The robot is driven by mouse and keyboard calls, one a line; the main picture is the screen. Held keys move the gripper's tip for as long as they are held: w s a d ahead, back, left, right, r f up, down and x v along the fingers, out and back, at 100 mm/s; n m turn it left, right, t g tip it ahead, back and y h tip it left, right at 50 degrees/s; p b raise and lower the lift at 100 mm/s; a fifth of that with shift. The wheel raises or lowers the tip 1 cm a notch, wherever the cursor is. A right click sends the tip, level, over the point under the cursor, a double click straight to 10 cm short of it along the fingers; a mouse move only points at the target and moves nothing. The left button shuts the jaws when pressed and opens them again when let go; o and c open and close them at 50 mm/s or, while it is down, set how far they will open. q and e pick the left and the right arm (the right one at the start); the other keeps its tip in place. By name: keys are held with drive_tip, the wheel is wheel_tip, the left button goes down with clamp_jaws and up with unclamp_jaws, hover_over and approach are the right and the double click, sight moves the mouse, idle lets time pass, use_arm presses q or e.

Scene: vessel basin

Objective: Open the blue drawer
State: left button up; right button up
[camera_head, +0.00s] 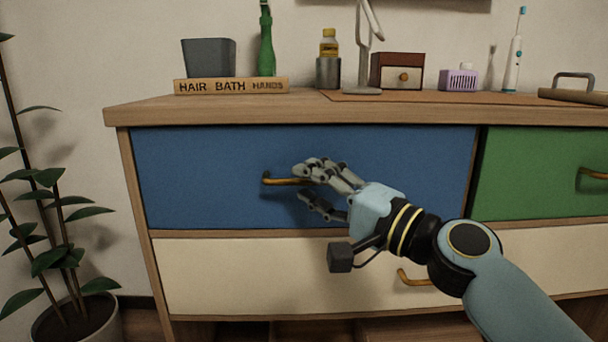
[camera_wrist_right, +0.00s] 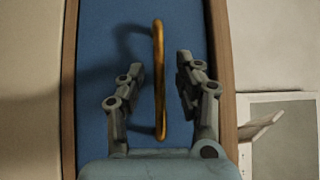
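The blue drawer (camera_head: 215,190) is at the upper left of the dresser, and its front looks flush with the frame. Its brass bar handle (camera_head: 276,181) is partly hidden behind my right gripper (camera_head: 312,188). In the right wrist view the handle (camera_wrist_right: 159,80) runs between the two fingers of my right gripper (camera_wrist_right: 160,76), with a gap on each side. The fingers are open and not closed on the bar. The blue drawer front (camera_wrist_right: 95,100) lies behind them. My left gripper is not in view.
A green drawer (camera_head: 540,175) is to the right and a cream drawer (camera_head: 230,275) is below, with its own handle (camera_head: 413,279). The dresser top (camera_head: 140,110) holds a grey bin, a green bottle and other items. A potted plant (camera_head: 75,315) stands at left.

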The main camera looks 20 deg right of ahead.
drive_tip(key=shift+x, duration=0.9)
drive_tip(key=shift+f, duration=0.1)
drive_tip(key=shift+c, duration=0.4)
clamp_jaws()
